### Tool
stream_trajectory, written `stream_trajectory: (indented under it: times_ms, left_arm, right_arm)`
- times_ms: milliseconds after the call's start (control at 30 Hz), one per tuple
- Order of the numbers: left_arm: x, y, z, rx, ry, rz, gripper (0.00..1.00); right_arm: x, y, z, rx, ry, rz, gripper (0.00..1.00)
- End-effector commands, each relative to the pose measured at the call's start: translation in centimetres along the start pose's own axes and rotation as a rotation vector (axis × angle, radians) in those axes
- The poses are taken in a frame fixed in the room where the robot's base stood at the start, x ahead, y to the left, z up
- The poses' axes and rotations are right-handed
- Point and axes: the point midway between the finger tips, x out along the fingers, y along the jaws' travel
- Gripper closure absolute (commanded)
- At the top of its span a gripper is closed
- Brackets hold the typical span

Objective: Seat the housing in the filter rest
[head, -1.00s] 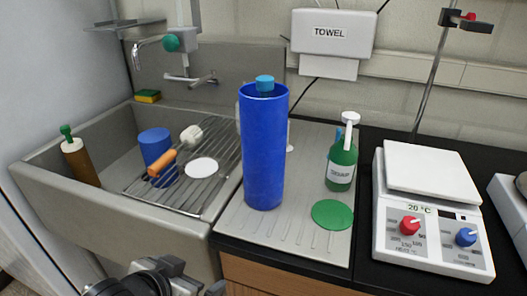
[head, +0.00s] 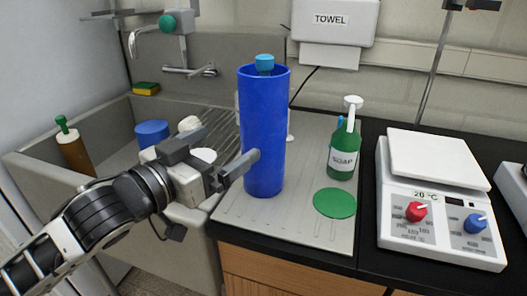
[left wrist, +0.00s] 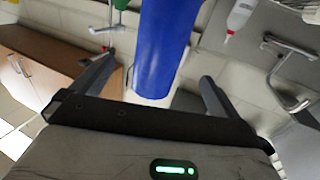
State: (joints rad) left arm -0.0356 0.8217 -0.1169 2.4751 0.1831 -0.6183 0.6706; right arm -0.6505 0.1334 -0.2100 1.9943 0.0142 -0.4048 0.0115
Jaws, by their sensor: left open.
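A tall blue cylinder (head: 264,135), which I take for the housing, stands upright on the grey ribbed drainboard (head: 285,228). A light-blue cap (head: 264,64) shows at its open top. My left gripper (head: 228,147) is open at the cylinder's left side, with one finger overlapping it in the head view. In the left wrist view, the cylinder (left wrist: 162,45) shows between the two spread fingers (left wrist: 157,72); I cannot tell whether either touches it. I cannot pick out the filter rest for certain. My right gripper is not in view.
A green disc (head: 334,203) lies right of the cylinder, below a green soap bottle (head: 343,150). A white hotplate (head: 440,215) stands farther right.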

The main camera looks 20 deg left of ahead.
Motion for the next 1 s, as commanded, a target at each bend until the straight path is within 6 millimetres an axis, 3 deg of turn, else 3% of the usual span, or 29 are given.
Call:
stream_trajectory:
  times_ms: [300, 433, 767, 1000]
  left_arm:
    - [1.7, 0.0, 0.7, 0.011, 0.002, -0.001, 0.00]
    - [4.5, 0.0, -0.3, 0.003, -0.003, -0.002, 0.00]
    - [7.6, 0.0, 0.1, 0.005, -0.005, -0.002, 0.00]
    - [11.1, -0.1, 0.5, 0.005, -0.004, -0.002, 0.00]
  right_arm:
    - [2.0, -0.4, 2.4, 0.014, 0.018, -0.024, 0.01]
    - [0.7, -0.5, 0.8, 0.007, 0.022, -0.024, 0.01]
    - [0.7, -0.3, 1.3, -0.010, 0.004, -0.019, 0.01]
    - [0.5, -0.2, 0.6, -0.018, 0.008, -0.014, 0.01]
